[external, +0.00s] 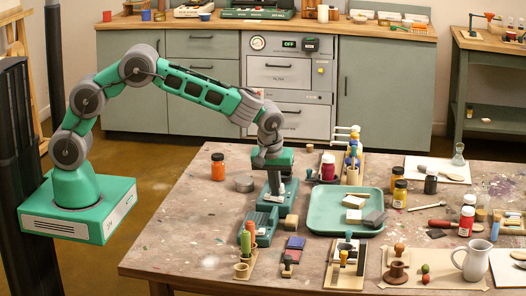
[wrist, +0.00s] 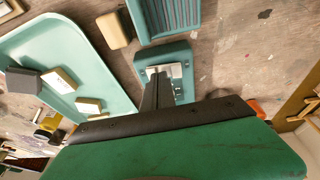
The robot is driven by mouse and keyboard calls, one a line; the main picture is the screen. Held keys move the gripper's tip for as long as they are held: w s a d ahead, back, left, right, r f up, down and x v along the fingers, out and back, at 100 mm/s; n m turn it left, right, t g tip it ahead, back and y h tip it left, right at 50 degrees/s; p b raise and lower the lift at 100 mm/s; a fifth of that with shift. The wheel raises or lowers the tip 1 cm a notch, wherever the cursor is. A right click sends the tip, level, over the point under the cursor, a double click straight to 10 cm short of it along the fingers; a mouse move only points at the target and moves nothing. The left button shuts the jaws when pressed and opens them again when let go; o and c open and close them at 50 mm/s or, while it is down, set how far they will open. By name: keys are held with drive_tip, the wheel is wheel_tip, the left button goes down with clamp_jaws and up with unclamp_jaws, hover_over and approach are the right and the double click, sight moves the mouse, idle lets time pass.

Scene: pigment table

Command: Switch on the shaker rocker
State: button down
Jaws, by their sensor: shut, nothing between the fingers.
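A teal device (external: 270,212) stands on the table below my gripper (external: 278,192). In the wrist view its near block (wrist: 180,93) carries a pale metallic plate, and a teal tray with a ribbed inside (wrist: 170,15) lies just beyond it. I cannot make out a labelled rocker or its position; my fingers cover part of the plate. My gripper is shut and empty, pointing down, its dark fingertips (wrist: 155,88) over the plate. I cannot tell whether they touch it.
A teal tray (external: 318,224) with blocks stands right of the device. A wooden block (wrist: 113,30) lies beside the device. Stamps and bottles (external: 247,240) stand in front; an orange jar (external: 218,167) stands behind left. A panel reading OFF (external: 290,43) is on the back cabinet.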

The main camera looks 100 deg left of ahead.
wheel_tip(320, 180, up, 13)
drive_tip(key=w+d+p, duration=0.2)
drive_tip(key=d, duration=0.1)
drive_tip(key=shift+w+r, duration=0.15)
drive_tip(key=shift+w, duration=0.25)
drive_tip(key=shift+a, duration=0.1)
